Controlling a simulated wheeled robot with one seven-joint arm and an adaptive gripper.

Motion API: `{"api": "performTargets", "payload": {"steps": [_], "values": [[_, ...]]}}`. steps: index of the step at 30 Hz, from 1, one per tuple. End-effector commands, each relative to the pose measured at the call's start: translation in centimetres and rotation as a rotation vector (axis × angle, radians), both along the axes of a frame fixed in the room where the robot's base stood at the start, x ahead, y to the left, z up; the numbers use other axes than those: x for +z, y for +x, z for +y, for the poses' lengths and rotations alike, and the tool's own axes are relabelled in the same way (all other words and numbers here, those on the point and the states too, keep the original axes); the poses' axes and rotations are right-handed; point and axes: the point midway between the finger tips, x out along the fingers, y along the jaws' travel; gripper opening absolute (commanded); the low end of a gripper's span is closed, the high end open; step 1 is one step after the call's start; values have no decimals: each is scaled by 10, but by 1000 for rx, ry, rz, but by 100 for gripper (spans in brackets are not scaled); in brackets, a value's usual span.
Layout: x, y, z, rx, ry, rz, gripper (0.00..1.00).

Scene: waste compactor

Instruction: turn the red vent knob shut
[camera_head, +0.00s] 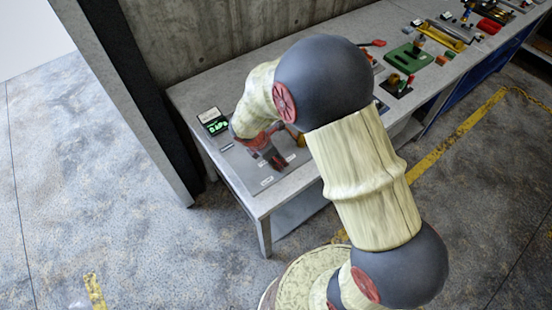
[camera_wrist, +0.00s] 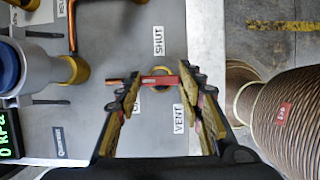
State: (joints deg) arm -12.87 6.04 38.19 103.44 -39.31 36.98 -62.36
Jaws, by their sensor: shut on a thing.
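The red vent knob (camera_wrist: 150,80) is a bar-shaped handle lying roughly crosswise on a brass fitting in the wrist view. The white SHUT label (camera_wrist: 158,40) is above it and the VENT label (camera_wrist: 178,119) is below right. Another label below left of the knob is mostly hidden. My gripper (camera_wrist: 157,86) is shut on the knob, one finger on each side of the bar. In the head view my gripper (camera_head: 268,157) is low over the grey panel, and my arm hides the knob.
A display with green digits (camera_head: 213,122) stands beside the panel. Tools and parts lie farther along the bench (camera_head: 205,92).

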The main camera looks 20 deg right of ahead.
Motion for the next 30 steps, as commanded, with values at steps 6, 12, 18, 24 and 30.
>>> {"api": "performTargets", "payload": {"steps": [6,12,18,24,30], "values": [[0,0,0,0,0,-1,14],[0,0,0,-7,0,-1,12],[0,1,0,-63,0,1,12],[1,2,0,-193,0,1,12],[2,3,0,-375,-1,1,12]]}}
